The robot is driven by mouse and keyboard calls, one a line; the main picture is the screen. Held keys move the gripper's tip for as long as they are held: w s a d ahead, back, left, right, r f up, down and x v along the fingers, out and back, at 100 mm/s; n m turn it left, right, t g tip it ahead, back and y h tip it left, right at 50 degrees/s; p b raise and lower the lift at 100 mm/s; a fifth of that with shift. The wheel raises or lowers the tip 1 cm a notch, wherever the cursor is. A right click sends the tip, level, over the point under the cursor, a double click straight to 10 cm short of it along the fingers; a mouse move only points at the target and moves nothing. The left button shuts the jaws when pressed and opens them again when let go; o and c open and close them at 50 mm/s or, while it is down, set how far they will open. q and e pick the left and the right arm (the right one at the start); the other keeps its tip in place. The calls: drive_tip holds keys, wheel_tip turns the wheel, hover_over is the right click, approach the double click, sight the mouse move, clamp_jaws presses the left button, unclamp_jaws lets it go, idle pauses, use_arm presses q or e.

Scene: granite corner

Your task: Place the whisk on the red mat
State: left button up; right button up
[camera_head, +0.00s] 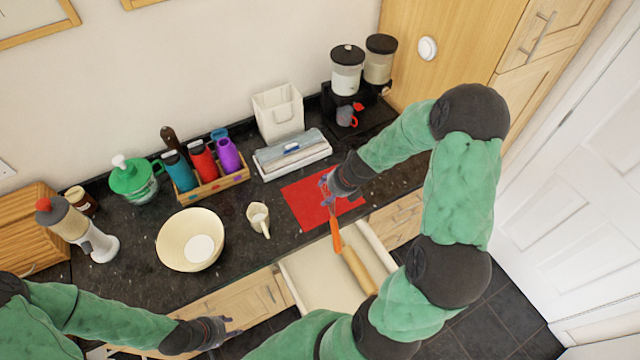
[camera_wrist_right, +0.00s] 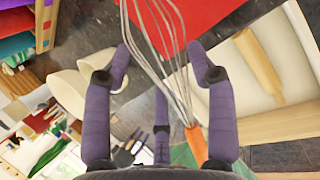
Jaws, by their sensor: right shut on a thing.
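The whisk (camera_head: 336,235) has an orange handle and thin wire loops. My right gripper (camera_head: 327,184) is shut on it and is over the red mat (camera_head: 299,203). In the right wrist view the whisk's orange handle (camera_wrist_right: 196,145) points down and its wires run up between the purple fingers of the right gripper (camera_wrist_right: 166,62). The mat (camera_wrist_right: 190,18) shows at the top there. I cannot tell whether the whisk touches the mat. My left gripper (camera_head: 230,327) is empty, with its fingers apart, in front of the counter's lower left.
An open drawer (camera_head: 296,283) with a rolling pin (camera_head: 358,272) lies in front of the mat. A cream jug (camera_head: 258,218) and a bowl (camera_head: 172,257) stand to the left.

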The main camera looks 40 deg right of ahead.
drive_tip(key=w+d+f, duration=0.2)
drive_tip(key=w+f, duration=0.1)
drive_tip(key=w+d+f, duration=0.2)
drive_tip(key=w+f, duration=0.1)
drive_tip(key=w, duration=0.1)
drive_tip(key=w+d+f, duration=0.2)
drive_tip(key=w+f, duration=0.1)
drive_tip(key=shift+w+f+b, duration=0.15)
drive_tip(key=shift+w+b, duration=0.15)
drive_tip(key=shift+w, duration=0.05)
drive_tip(key=shift+w+f+b, duration=0.1)
drive_tip(key=shift+f+b, duration=0.25)
drive_tip(key=shift+f, duration=1.2)
drive_tip(key=o, duration=1.2)
drive_tip(key=shift+f, duration=0.1)
